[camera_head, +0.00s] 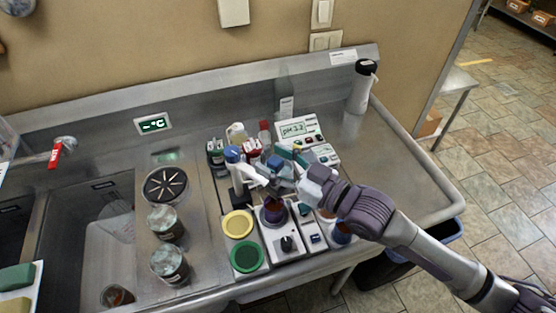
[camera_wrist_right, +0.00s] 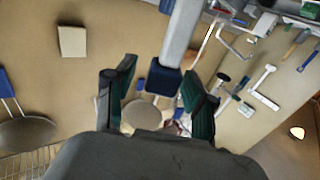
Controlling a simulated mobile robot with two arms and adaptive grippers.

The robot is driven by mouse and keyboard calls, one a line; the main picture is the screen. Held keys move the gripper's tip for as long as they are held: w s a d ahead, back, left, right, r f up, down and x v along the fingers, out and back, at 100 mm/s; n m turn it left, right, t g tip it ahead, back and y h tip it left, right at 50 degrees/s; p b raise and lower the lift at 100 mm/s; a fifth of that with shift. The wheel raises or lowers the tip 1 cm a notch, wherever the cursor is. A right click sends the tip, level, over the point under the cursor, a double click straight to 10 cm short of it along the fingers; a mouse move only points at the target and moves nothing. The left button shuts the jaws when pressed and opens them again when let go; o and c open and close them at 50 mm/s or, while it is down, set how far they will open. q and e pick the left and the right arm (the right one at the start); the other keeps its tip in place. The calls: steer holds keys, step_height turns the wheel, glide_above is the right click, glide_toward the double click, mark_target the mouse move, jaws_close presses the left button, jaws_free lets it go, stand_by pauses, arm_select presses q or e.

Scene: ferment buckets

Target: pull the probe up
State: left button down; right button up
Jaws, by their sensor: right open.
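My right gripper (camera_head: 276,170) reaches in from the right above the purple-filled beaker (camera_head: 273,213) on the white stirrer. A blue-capped part, likely the probe's head (camera_head: 275,162), shows at the fingers; the probe's lower length is hidden. A stand with a blue top (camera_head: 232,154) rises just left of it, with a pale arm toward the gripper. In the wrist view the two green-padded fingers (camera_wrist_right: 158,97) are apart, with a blue end on a grey bar (camera_wrist_right: 163,79) between them. I cannot tell if they touch it. My left gripper is out of view.
The pH meter (camera_head: 293,130) reads 3.2 behind the gripper. Yellow (camera_head: 238,224) and green (camera_head: 247,256) round lids lie in front left. Several small bottles stand close behind. Two jars (camera_head: 167,263) stand left near the sink.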

steer(key=v, duration=1.2)
steer(key=shift+f, duration=0.1)
stand_by(1.0)
